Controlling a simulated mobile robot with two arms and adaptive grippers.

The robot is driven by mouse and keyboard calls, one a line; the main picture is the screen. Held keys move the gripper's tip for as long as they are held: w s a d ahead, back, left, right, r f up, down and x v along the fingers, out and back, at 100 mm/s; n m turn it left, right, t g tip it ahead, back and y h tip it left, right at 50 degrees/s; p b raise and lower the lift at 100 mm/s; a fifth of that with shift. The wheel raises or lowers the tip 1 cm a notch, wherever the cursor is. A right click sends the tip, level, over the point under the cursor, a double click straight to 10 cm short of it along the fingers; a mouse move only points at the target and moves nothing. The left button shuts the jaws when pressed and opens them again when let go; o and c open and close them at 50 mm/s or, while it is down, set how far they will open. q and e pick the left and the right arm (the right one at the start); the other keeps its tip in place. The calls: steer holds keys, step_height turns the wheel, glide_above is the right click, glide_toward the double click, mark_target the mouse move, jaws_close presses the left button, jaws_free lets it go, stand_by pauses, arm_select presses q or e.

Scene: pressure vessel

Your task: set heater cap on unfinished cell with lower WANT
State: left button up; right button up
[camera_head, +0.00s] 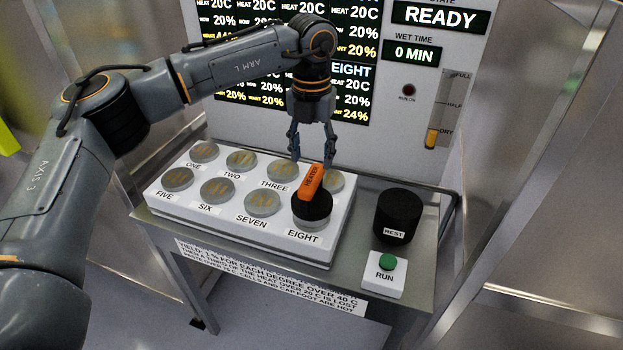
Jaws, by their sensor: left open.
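The heater cap is black with an orange handle (311,182) marked HEATER. It sits on cell EIGHT (309,224) at the front right of the white cell block (200,219). My left gripper (312,161) points down just behind and above the handle, its fingers apart and empty. The cell behind the cap (335,181) is partly hidden by the handle and a finger. The display (345,100) shows HEAT and WANT figures; EIGHT reads 24%, and part is hidden by my arm. My right gripper is out of view.
A black REST stand (398,214) and a green RUN button (387,262) are right of the block on the table (425,275). The panel reads READY (440,16) and 0 MIN (414,54). A level gauge (441,110) reads near DRY. Metal walls close in the right side.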

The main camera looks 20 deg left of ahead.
arm_select(q)
steer(key=shift+r+b, duration=0.45)
steer(key=shift+r, duration=1.75)
